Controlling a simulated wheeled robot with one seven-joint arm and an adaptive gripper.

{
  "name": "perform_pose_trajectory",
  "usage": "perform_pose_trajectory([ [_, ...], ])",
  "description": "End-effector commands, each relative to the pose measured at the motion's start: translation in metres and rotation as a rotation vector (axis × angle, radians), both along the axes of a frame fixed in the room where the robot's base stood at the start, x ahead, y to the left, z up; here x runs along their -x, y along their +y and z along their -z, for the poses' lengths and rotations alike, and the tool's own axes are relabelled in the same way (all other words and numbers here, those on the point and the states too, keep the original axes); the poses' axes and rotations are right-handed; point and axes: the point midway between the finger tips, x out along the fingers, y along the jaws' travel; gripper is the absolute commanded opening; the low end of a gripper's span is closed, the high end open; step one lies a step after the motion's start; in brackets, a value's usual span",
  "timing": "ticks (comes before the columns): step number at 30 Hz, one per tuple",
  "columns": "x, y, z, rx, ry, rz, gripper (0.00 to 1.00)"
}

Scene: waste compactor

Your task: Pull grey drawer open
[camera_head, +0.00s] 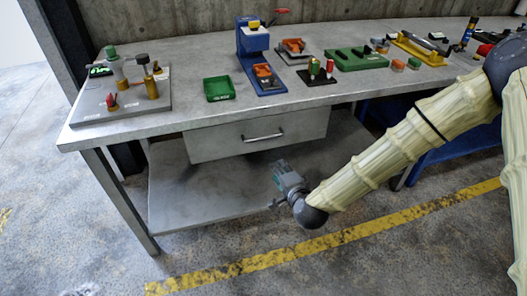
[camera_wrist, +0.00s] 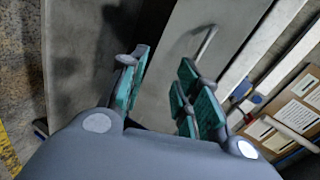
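The grey drawer (camera_head: 215,142) hangs under the workbench top in the head view, with a horizontal metal bar handle (camera_head: 262,137) on its front. The drawer looks shut or nearly so. My gripper (camera_head: 282,174) is in front of and below the drawer, apart from the handle. In the wrist view the gripper's teal fingers (camera_wrist: 160,88) are spread apart with nothing between them. The drawer front (camera_wrist: 176,62) and its handle (camera_wrist: 207,42) show beyond the fingers.
The grey workbench (camera_head: 180,106) carries a grey fixture board (camera_head: 125,107), a green tray (camera_head: 219,88) and a blue press (camera_head: 251,50). A lower shelf (camera_head: 190,200) lies under the drawer. A blue bin (camera_head: 440,158) stands at the right. The floor in front is clear.

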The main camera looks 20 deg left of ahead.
Motion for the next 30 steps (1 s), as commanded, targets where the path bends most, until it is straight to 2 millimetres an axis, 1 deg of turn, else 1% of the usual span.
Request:
perform_pose_trajectory([
  [1, -0.010, 0.010, -0.005, -0.050, -0.022, 0.015, 0.32],
  [3, -0.019, 0.021, -0.020, -0.107, -0.039, 0.032, 0.32],
  [6, -0.028, 0.029, -0.035, -0.160, -0.056, 0.047, 0.32],
  [10, -0.033, 0.035, -0.043, -0.188, -0.063, 0.054, 0.32],
  [14, -0.043, 0.042, -0.042, -0.188, -0.065, 0.054, 0.32],
  [27, -0.098, 0.079, -0.027, -0.187, -0.064, 0.053, 0.32],
  [30, -0.107, 0.085, -0.024, -0.186, -0.063, 0.052, 0.32],
])
